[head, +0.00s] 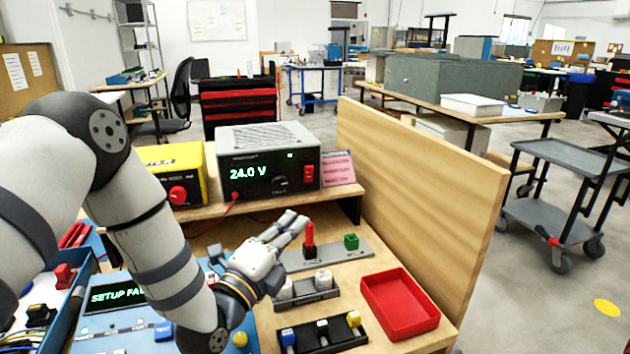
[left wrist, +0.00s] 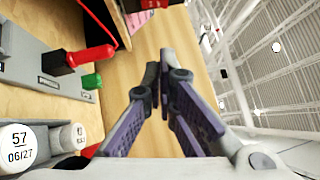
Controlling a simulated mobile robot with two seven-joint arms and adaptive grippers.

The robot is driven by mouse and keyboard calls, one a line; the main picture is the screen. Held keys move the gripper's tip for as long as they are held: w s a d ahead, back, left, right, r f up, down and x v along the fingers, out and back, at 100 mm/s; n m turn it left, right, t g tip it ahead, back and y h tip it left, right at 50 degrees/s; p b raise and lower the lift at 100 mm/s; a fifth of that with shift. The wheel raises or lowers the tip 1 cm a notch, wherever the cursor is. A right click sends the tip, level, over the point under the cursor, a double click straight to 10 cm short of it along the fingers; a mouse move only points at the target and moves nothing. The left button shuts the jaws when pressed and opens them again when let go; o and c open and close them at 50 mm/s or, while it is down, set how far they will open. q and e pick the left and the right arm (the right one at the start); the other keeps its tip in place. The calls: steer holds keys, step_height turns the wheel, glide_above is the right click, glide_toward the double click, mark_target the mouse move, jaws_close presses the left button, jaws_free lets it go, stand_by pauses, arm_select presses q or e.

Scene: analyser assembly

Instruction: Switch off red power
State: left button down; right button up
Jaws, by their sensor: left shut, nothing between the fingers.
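The grey power supply (head: 266,150) stands on the wooden shelf, with its display lit at 24.0 V. Its red switch (head: 309,175) is at the right of the front panel. I cannot tell its position. My left gripper (head: 298,220) is in front of and below the supply, apart from the switch, with its fingers pointing up and right. It is shut and empty; the fingers (left wrist: 161,77) also show in the left wrist view. My right gripper is not in view.
A red-handled part (head: 309,236) and a green block (head: 351,241) stand on a grey plate near the gripper. A wooden side panel (head: 420,190) rises at right. A red tray (head: 400,303) lies at front right. A yellow unit (head: 178,165) stands left of the supply.

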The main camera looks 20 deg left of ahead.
mark_target(309, 174)
arm_select(q)
steer(key=shift+w+a+b+x, duration=0.1)
steer(key=shift+a+b+x, duration=0.25)
steer(key=shift+x, duration=1.85)
steer(key=shift+w+a+b+x, duration=0.15)
steer(key=shift+a+x, duration=0.4)
steer(key=shift+x, duration=1.65)
steer(key=shift+a+b+x, duration=0.3)
steer(key=shift+a+x, duration=0.15)
steer(key=shift+x, duration=1.7)
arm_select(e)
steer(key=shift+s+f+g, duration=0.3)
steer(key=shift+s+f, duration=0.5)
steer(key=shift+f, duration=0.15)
arm_select(q)
steer(key=shift+w+r, duration=0.15)
